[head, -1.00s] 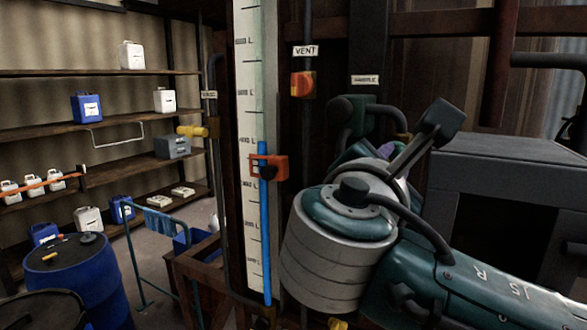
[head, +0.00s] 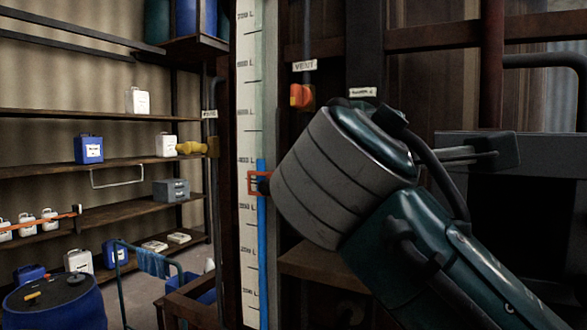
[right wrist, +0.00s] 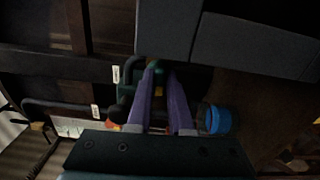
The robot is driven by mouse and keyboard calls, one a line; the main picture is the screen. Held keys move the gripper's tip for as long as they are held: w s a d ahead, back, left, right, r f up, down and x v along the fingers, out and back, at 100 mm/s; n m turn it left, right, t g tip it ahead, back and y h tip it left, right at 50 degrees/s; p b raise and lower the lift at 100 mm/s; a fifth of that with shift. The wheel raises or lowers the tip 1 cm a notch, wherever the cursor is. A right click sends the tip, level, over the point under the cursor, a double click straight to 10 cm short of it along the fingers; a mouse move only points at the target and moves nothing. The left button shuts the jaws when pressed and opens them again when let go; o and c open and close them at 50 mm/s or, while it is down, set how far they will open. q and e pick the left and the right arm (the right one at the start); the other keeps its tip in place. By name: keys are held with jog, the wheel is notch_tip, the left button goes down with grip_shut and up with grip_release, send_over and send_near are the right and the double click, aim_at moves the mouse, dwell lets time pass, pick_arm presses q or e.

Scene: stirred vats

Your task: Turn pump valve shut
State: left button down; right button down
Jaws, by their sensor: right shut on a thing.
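A yellow valve handle (head: 192,147) lies level on a dark pipe at the left of the scale, below a small label (head: 209,113) too blurred to read surely. An orange-red valve (head: 301,95) sits under the VENT label (head: 304,65). My right gripper (right wrist: 160,72), with purple fingers, is shut on a dark green part (right wrist: 151,66) in the right wrist view, dimly lit. In the head view my right arm hides the gripper and most of what it holds. My left gripper is out of view.
A tall white scale (head: 246,110) with a blue column (head: 262,240) and orange marker (head: 254,184) stands mid-picture. Shelves (head: 100,165) with jugs, a blue drum (head: 55,302) and a blue cart (head: 120,280) are at left. A grey box (head: 475,143) is at right. A blue-ringed cup (right wrist: 214,120) is beside the gripper.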

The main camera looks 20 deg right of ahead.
jog(key=shift+m, duration=0.5)
jog(key=c, duration=0.8)
grip_release()
